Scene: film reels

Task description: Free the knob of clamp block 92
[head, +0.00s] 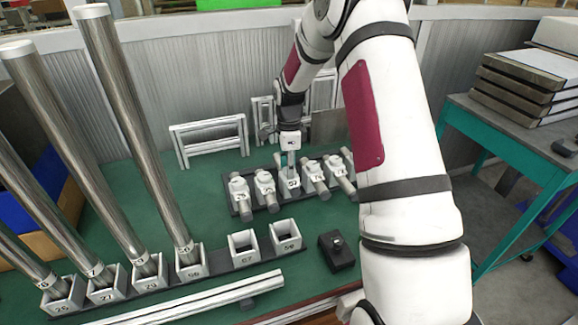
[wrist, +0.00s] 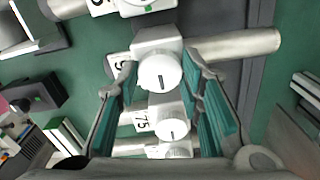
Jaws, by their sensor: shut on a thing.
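Clamp block 92 (head: 294,184) sits in the row of clamp blocks on the dark rail, its label only partly readable. My gripper (head: 291,156) comes down on it from above and hides its knob in the head view. In the wrist view the white round knob (wrist: 160,72), with a dark line on its face, lies between the teal finger pads of my gripper (wrist: 162,66). The gripper is shut on this knob. The block's label (wrist: 116,66) is partly covered by a finger. A metal rod (wrist: 240,45) passes through the block.
Neighbouring clamp blocks stand close on both sides, including block 75 (wrist: 139,118). Tall metal tubes (head: 125,130) stand in numbered sockets at the left. Two sockets (head: 286,233) are empty. A small black box (head: 336,251) lies at the front. White frames (head: 209,140) stand behind.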

